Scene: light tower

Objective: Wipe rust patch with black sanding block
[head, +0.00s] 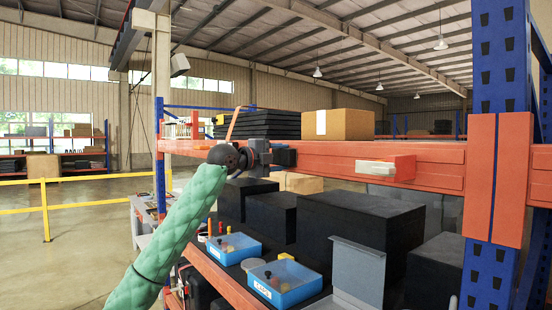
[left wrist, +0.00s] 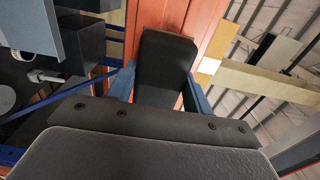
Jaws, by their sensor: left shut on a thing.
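My left gripper (head: 274,156) is at the front face of the orange beam (head: 335,160), at the end of the green-sleeved arm. It is shut on the black sanding block (head: 286,157). In the left wrist view the block (left wrist: 165,70) sits between the two blue-grey fingers (left wrist: 162,88), with the orange beam (left wrist: 195,28) behind it. The block is at or very near the beam; I cannot tell if it touches. I cannot make out a rust patch in either view; the gripper and block hide part of the beam face. My right gripper is not in view.
A pale object (head: 376,167) is on an orange piece jutting from the beam. A cardboard box (head: 338,124) and stacked black trays (head: 270,124) are above the beam. Below are black boxes (head: 350,232), blue bins (head: 284,284) and a grey open lid (head: 357,270). A blue upright (head: 490,275) stands right.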

